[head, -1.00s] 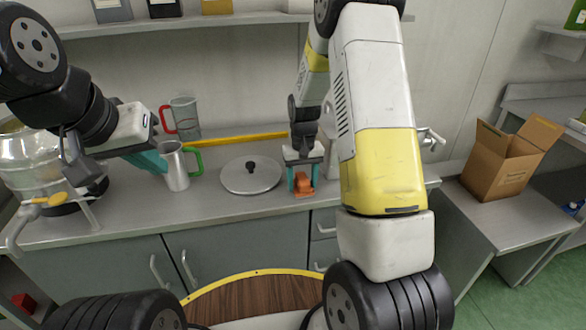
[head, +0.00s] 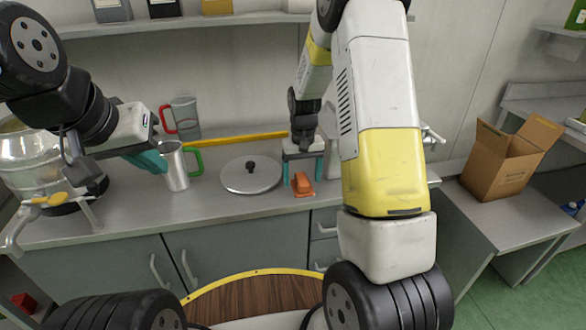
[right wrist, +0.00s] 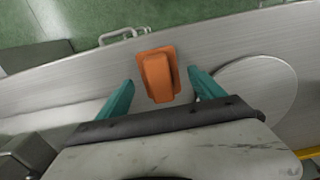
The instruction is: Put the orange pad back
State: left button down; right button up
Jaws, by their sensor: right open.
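The orange pad (head: 303,185), a flat base with a raised grip, rests on the steel counter (head: 225,204) near its front edge, right of the round lid. It also shows in the right wrist view (right wrist: 158,75). My right gripper (head: 303,170) is open just behind the pad. In the right wrist view its teal fingers (right wrist: 160,90) stand apart, one on each side of the pad's near end, with gaps between. My left gripper (head: 157,160) is at the left, its teal fingers close to the steel mug; whether it is open or shut is unclear.
A round steel lid (head: 250,176) lies left of the pad. A steel mug with a green handle (head: 178,168) and a grey jug with a red handle (head: 184,116) stand further left. A yellow bar (head: 250,139) lies along the back. An open cardboard box (head: 500,168) stands at right.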

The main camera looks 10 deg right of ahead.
aim_at(302, 178)
notch_tip(302, 178, up, 10)
jog(key=s+r+t+y, duration=0.1)
jog(key=s+r+t, duration=0.2)
jog(key=s+r, duration=0.8)
jog(key=s+a+r+t, duration=0.1)
jog(key=s+r, duration=0.1)
jog(key=s, duration=0.4)
jog(key=s+a+r+t+y, duration=0.1)
jog(key=s+r+t, duration=0.1)
jog(key=s, duration=0.5)
jog(key=shift+s+r, duration=0.15)
jog(key=shift+r, duration=0.25)
jog(key=shift+a, duration=0.1)
